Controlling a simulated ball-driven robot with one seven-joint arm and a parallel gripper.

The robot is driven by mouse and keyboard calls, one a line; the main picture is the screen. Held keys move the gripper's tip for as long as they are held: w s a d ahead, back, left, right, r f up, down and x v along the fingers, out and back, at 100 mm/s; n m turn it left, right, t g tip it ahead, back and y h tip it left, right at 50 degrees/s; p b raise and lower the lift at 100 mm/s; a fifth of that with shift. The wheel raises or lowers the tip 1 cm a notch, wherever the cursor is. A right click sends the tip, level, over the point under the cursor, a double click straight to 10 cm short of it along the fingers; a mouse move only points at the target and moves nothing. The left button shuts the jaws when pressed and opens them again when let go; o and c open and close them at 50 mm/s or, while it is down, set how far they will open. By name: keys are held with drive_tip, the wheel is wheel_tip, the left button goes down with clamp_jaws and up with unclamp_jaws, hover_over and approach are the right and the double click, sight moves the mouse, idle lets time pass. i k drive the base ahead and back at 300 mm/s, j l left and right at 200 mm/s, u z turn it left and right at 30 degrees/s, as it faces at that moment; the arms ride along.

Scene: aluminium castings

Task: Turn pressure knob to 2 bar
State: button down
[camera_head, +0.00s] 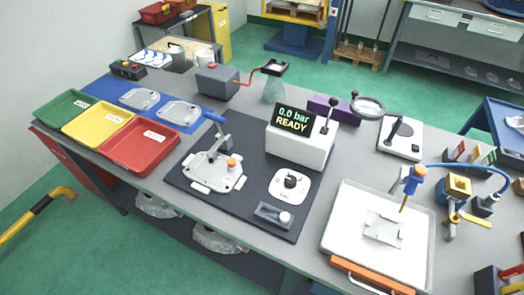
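The pressure knob (290,181) is a small black round knob on a white dial plate (303,187), right of centre on the dark mat. The marks on the plate are too small to read, and I cannot tell which way the knob points. Behind it stands a white box with a black display (292,119) that reads "0.0 bar READY" in green and yellow. My gripper is not in view, and nothing touches the knob.
A clamp fixture (210,172) holding a grey casting stands left of the knob. A small block with a white button (285,217) lies in front. A white tray (335,222) is to the right. Green, yellow and red bins (140,147) stand at left.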

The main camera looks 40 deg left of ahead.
sight(290, 181)
drive_tip(key=i+l+u, duration=0.1)
drive_tip(key=u, duration=0.75)
